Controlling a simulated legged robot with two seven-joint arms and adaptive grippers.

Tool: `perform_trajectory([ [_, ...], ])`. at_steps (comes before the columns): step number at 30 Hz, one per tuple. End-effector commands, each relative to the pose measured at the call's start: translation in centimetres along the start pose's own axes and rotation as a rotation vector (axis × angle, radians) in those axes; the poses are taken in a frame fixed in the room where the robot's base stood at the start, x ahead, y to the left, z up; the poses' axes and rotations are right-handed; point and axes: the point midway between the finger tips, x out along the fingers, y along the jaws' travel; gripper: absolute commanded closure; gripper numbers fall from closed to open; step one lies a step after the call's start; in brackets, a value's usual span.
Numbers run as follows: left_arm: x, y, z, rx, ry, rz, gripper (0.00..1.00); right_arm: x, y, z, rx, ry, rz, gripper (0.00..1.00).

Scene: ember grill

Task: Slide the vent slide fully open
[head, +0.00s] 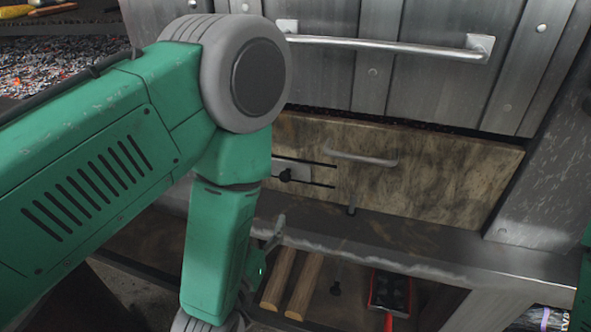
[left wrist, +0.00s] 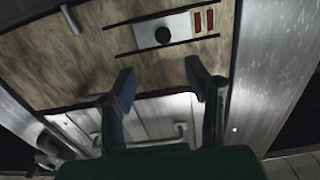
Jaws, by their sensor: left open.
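The vent slide is a pale metal plate (head: 305,169) with a dark knob (head: 285,175), set between two dark rails on the tan, stained front panel (head: 450,180). My left arm covers its left part in the head view. The left wrist view shows the plate (left wrist: 182,26) and knob (left wrist: 163,35) upside down, with two red slots (left wrist: 203,20) uncovered beside the plate. My left gripper (left wrist: 158,84) is open and empty, its fingers apart from the knob. In the head view it is mostly hidden behind my arm. My right gripper is out of view.
A bar handle (head: 360,157) sticks out right of the slide. A longer handle (head: 385,45) crosses the metal door above. A metal ledge (head: 400,245) runs below the panel, over wooden sticks (head: 290,283) and a red-framed tool (head: 390,292). Embers (head: 50,60) lie upper left.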

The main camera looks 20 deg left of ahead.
Motion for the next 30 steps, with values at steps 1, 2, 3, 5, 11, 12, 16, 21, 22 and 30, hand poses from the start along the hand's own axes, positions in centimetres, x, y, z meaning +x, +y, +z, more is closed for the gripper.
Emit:
perform_trajectory([
  [1,0.1,-0.1,-0.2,-0.003,0.007,-0.002,0.56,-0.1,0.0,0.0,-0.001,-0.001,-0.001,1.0],
  [2,0.2,-0.1,-0.2,-0.005,0.008,-0.003,0.56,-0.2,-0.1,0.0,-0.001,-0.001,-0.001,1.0],
  [3,0.5,0.0,-0.2,-0.005,0.007,-0.004,0.56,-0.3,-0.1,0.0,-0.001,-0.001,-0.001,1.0],
  [5,0.9,0.0,-0.2,-0.006,0.004,-0.005,0.56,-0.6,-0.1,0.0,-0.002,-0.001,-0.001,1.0],
  [11,3.2,0.3,-0.5,0.002,0.009,-0.008,0.56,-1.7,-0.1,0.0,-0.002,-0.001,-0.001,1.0],
  [12,4.2,0.6,-0.4,0.006,0.015,-0.003,0.56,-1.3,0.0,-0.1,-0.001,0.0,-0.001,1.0],
  [16,7.1,0.7,-0.3,0.008,0.014,-0.002,0.56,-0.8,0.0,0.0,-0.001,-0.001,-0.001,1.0],
  [21,10.5,0.5,-0.2,0.006,0.01,-0.001,0.56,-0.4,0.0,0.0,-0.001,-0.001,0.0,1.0],
  [22,11.0,0.5,-0.3,0.006,0.011,-0.001,0.56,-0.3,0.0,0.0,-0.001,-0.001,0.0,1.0],
  [30,13.6,0.3,-0.3,0.005,0.008,-0.002,0.56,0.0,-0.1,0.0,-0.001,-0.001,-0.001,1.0],
])
